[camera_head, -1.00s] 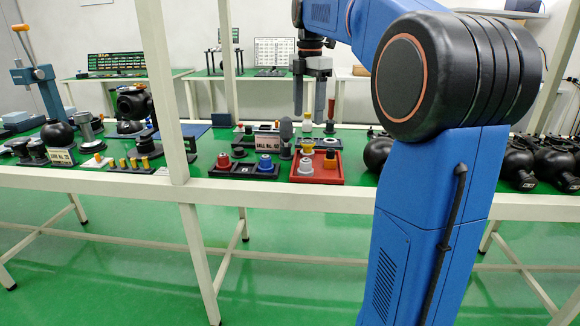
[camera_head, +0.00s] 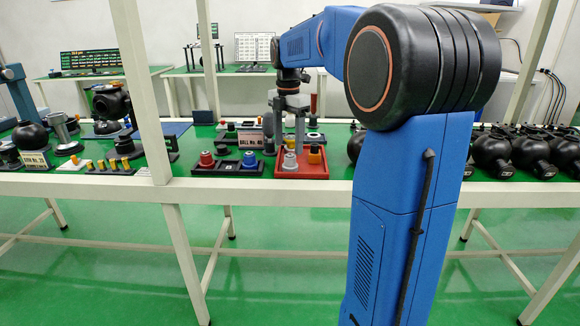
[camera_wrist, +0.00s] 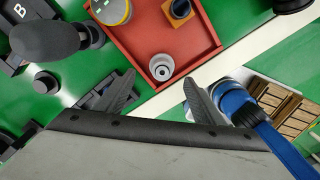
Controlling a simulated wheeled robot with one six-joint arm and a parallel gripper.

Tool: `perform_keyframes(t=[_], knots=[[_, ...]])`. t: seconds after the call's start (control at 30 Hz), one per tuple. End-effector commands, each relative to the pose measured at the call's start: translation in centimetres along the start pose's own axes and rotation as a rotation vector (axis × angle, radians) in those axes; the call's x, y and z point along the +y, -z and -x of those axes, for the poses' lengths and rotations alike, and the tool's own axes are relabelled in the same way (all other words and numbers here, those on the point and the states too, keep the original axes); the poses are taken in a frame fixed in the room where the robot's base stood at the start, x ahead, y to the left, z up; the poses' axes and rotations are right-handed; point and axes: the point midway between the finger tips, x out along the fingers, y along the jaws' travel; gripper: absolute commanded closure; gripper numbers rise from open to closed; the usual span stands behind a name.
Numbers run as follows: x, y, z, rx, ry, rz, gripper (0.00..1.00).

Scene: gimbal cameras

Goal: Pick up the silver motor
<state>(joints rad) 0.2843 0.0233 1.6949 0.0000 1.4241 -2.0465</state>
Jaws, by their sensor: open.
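The silver motor (camera_head: 289,163) is a small grey-white round part standing in the front of the red tray (camera_head: 306,174). In the wrist view the silver motor (camera_wrist: 162,68) stands upright near the tray's corner, with a dark hole in its top. My gripper (camera_head: 288,146) is open, pointing down over the tray. In the wrist view my gripper (camera_wrist: 159,84) has its two fingertips spread to the left and right of the motor in the picture, with nothing held between them. I cannot tell how far the fingertips are above it.
An orange block with a dark top (camera_wrist: 180,10) and a yellow-rimmed grey part (camera_wrist: 110,10) share the tray. A dark grey rounded part (camera_wrist: 48,40) stands close on the left. A black tray with red and blue parts (camera_head: 231,168) lies left of the red tray.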

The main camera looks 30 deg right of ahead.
Motion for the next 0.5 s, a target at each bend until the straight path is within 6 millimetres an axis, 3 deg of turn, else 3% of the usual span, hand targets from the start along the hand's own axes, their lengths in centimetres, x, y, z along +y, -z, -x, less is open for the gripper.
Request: perform_keyframes(t=[0.17, 0.5], knots=[[-0.1, -0.1, -1.1, 0.0, 0.0, 0.0, 0.38], [-0.3, -0.4, -5.1, 0.0, 0.0, 0.0, 0.38]])
